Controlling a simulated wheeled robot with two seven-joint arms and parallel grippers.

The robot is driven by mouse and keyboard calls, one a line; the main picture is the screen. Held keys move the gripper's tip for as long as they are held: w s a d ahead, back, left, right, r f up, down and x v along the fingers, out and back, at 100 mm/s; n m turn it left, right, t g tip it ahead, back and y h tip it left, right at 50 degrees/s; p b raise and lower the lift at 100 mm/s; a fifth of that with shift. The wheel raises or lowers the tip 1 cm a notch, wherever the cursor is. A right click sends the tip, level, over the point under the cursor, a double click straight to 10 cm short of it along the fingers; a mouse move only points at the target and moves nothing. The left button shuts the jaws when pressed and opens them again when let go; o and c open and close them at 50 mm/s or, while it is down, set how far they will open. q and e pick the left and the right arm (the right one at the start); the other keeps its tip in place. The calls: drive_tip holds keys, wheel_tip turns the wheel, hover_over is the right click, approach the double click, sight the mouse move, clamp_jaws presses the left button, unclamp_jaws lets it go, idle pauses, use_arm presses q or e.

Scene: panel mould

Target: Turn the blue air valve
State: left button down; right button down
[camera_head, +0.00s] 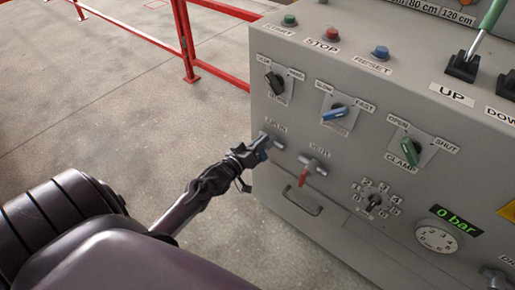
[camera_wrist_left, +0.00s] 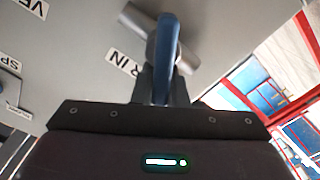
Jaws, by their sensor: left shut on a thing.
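The blue air valve handle (camera_wrist_left: 167,45) stands out from the grey panel beside a label ending in "IN", in the left wrist view. Its metal pipe (camera_wrist_left: 143,18) shows behind it. My left gripper (camera_wrist_left: 163,88) is shut on the blue handle, with the handle between its fingers. In the head view my left gripper (camera_head: 254,154) reaches the valve at the left edge of the panel front and hides most of it. The right gripper is not in view.
A red-handled vent valve (camera_head: 304,176) is just right of the blue valve. Selector knobs, including a blue one (camera_head: 334,113) and a green one (camera_head: 409,152), sit above. A drawer-like handle (camera_head: 302,203) is below. Red railing (camera_head: 190,50) stands behind; the floor at left is clear.

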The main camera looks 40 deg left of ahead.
use_arm(q)
drive_tip(key=n, duration=0.1)
drive_tip(key=n+p, duration=0.1)
drive_tip(key=n, duration=0.1)
drive_tip(key=shift+a+f+n+p, duration=0.3)
drive_tip(key=shift+f, duration=0.05)
